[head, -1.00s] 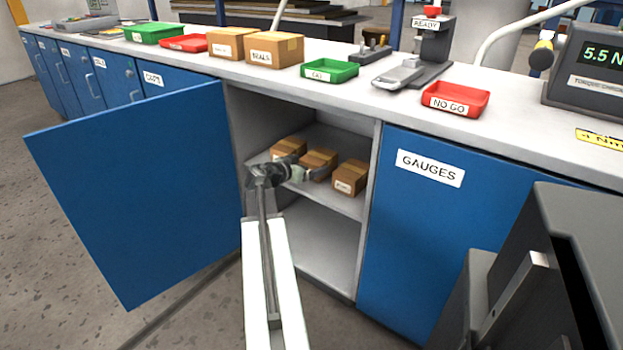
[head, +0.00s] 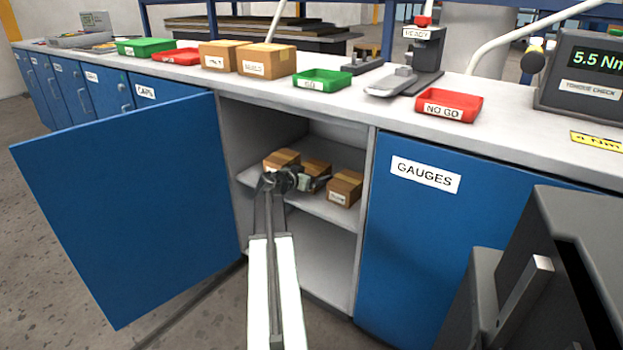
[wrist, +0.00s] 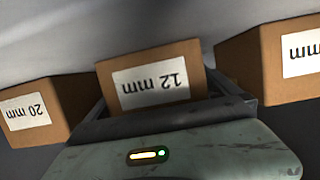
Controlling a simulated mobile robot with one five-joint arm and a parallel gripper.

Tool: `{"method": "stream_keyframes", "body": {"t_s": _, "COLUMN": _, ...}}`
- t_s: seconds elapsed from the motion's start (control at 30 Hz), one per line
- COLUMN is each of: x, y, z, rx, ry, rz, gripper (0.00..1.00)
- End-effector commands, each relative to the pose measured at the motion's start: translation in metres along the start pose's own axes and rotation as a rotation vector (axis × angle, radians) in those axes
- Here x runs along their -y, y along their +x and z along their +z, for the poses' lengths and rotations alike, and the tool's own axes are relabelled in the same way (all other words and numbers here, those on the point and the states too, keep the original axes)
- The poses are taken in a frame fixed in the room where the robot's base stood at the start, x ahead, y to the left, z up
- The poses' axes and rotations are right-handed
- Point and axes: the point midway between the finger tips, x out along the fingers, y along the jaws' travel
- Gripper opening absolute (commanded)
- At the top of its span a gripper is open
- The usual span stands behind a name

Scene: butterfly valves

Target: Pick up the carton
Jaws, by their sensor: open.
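Three brown cartons stand in a row on the upper shelf (head: 322,212) of the open cabinet: a left one (head: 284,158), a middle one (head: 317,168) and a right one (head: 345,188). My gripper (head: 314,182) is at the middle carton and partly hides it. In the wrist view the labels appear upside down. The middle carton (wrist: 150,75), marked 12 mm, stands between the open fingers of my gripper (wrist: 165,92). A carton marked 20 mm (wrist: 38,108) is at the left, and another (wrist: 275,65) with a cut-off label is at the right. Finger contact cannot be told.
The blue cabinet door (head: 130,205) stands open at the left. The closed GAUGES door (head: 425,240) is at the right. The bench top (head: 385,115) above carries bins, two larger boxes (head: 266,61) and instruments. The lower compartment (head: 320,258) looks empty.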

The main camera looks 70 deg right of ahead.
Motion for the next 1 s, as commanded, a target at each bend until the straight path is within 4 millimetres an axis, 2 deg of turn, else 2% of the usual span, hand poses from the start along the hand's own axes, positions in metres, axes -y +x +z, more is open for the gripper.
{"method": "stream_keyframes", "body": {"t_s": 0.03, "x": 0.000, "y": 0.000, "z": 0.000, "rx": 0.000, "ry": 0.000, "rz": 0.000, "gripper": 0.94}}
{"method": "stream_keyframes", "body": {"t_s": 0.33, "x": 0.001, "y": -0.001, "z": 0.000, "rx": 0.000, "ry": -0.001, "rz": 0.000, "gripper": 0.11}}
{"method": "stream_keyframes", "body": {"t_s": 0.67, "x": 0.001, "y": -0.002, "z": -0.004, "rx": -0.001, "ry": -0.003, "rz": -0.001, "gripper": 0.09}}
{"method": "stream_keyframes", "body": {"t_s": 1.0, "x": 0.002, "y": -0.011, "z": -0.030, "rx": -0.003, "ry": -0.002, "rz": -0.001, "gripper": 0.09}}
